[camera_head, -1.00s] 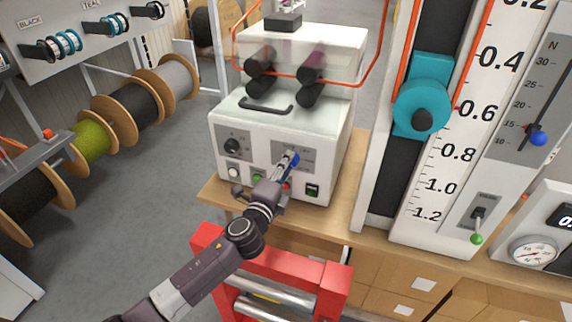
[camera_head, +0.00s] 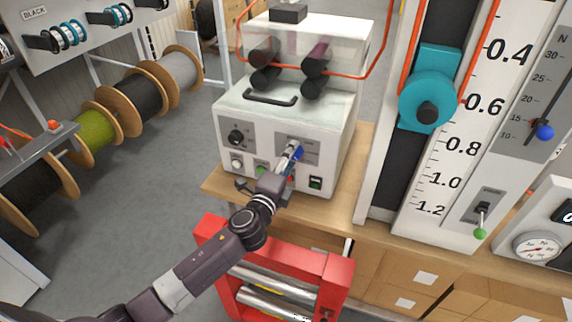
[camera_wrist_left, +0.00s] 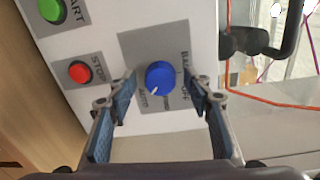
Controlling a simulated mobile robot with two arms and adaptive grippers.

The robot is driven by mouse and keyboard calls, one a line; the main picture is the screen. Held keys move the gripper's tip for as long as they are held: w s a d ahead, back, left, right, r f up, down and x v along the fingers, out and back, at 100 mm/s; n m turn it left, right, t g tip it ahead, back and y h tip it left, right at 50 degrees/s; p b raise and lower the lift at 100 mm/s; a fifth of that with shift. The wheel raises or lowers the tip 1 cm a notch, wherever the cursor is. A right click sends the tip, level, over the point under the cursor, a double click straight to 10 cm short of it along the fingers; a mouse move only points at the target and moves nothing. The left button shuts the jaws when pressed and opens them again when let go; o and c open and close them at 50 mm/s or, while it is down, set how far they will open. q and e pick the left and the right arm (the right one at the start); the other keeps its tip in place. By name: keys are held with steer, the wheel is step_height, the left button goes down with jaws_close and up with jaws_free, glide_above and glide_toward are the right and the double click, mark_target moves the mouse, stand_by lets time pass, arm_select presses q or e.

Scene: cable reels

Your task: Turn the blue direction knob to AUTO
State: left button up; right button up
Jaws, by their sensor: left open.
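The blue direction knob (camera_wrist_left: 160,77) sits on a grey plate on the front of the white machine (camera_head: 262,133). In the left wrist view its white pointer mark faces the lower left, toward the AUTO label (camera_wrist_left: 143,101). The other labels on the plate are partly legible, including OFF. My left gripper (camera_wrist_left: 160,84) is open, with one blue-padded finger on each side of the knob and gaps visible. In the head view the left gripper (camera_head: 285,160) is at the machine's front and partly hides the knob (camera_head: 296,153). My right gripper is not seen.
A green START button (camera_wrist_left: 51,10) and a red STOP button (camera_wrist_left: 79,72) lie beside the knob plate. A black knob (camera_head: 236,137) and a black switch (camera_head: 316,182) are also on the panel. A red frame (camera_head: 335,285) with metal rollers stands below my left arm.

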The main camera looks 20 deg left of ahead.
arm_select(q)
steer(key=s, duration=1.1)
steer(key=shift+s+a+r, duration=0.2)
steer(key=shift+s+r, duration=0.05)
steer(key=shift+s, duration=0.15)
